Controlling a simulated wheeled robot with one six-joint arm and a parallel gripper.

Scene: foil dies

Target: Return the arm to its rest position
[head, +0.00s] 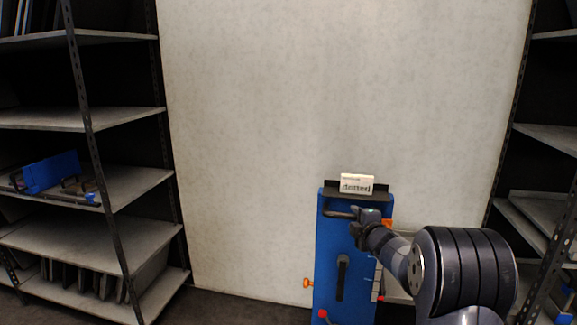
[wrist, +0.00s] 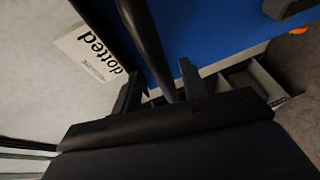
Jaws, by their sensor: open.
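My gripper (head: 357,218) is at the upper part of an upright blue case (head: 329,250), near its top black handle (head: 338,213). In the wrist view my gripper (wrist: 159,78) is open, its two dark fingers apart. The dark handle bar (wrist: 146,40) runs between the fingers; I cannot tell whether either finger touches it. My arm reaches in from the lower right in the head view and hides the right side of the case.
A white card reading "dotted" (head: 356,184) stands on the case's black top ledge. A second handle (head: 342,277) and an orange knob (head: 308,283) are lower. A pale wall (head: 270,120) is behind. Metal shelves (head: 80,120) stand left and right. A compartmented tray (wrist: 251,82) shows beside the case.

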